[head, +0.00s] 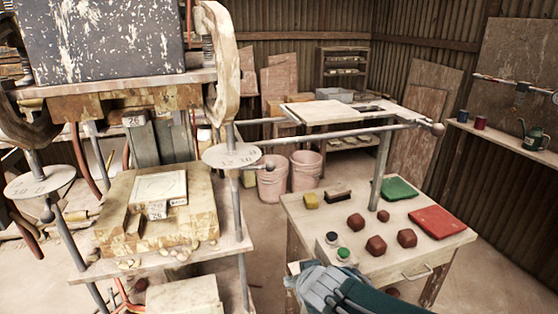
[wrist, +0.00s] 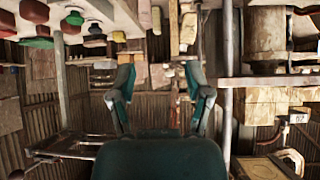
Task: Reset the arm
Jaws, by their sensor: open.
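My gripper (wrist: 158,72) is open in the wrist view, its two teal fingers spread apart with nothing held between them. The wrist view looks upside down, with the table and its lumps at the upper left. In the head view, part of my teal and grey arm (head: 345,292) shows at the bottom, in front of the wooden table (head: 300,222). I cannot make out the fingers in that view.
The tile press (head: 112,250) stands at the left, with a pale tile (head: 160,188) on its block. The table holds dark red lumps (head: 376,245), a green slab (head: 398,189), a red slab (head: 437,220) and a brush (head: 338,196). Pink buckets (head: 305,170) stand behind. Floor at the right is clear.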

